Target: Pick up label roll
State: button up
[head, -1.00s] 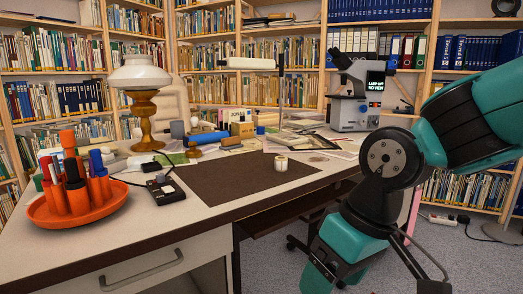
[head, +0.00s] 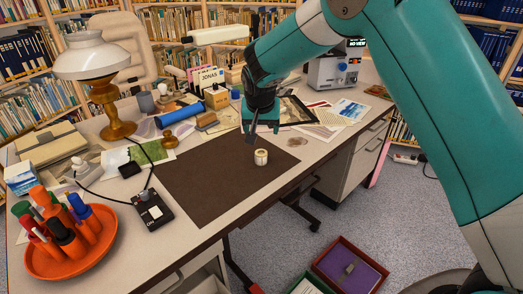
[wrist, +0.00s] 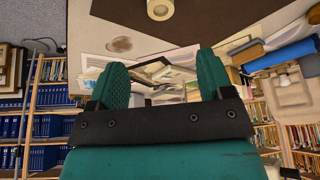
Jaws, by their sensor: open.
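The label roll (head: 261,157) is a small white roll standing on the right part of the dark brown desk mat (head: 205,190). It also shows at the top of the wrist view (wrist: 160,9), on the edge of the brown area. My gripper (head: 252,138) is over the mat, just above and to the left of the roll in the head view, and apart from it. In the wrist view my gripper (wrist: 163,80) has two teal fingers spread wide with nothing between them. Part of the gripper is hidden by my arm in the head view.
An orange tray (head: 105,262) with markers stands at the front left, beside a black device (head: 151,211). A lamp (head: 104,85), a blue roll (head: 178,113), stamps and a JONAS box (head: 207,80) stand behind the mat. The mat around the roll is clear.

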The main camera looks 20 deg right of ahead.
aim_at(261, 153)
jog(key=x, duration=0.9)
jog(key=shift+a+f, duration=0.15)
jog(key=shift+f, duration=0.1)
jog(key=shift+s+p+x, duration=0.15)
jog(key=shift+p+x, duration=0.2)
jog(key=shift+x, duration=1)
jog(key=shift+s+p+x, duration=0.15)
jog(key=shift+p+x, duration=0.15)
jog(key=shift+x, duration=1.05)
jog(key=shift+f, duration=0.1)
jog(key=c, duration=1)
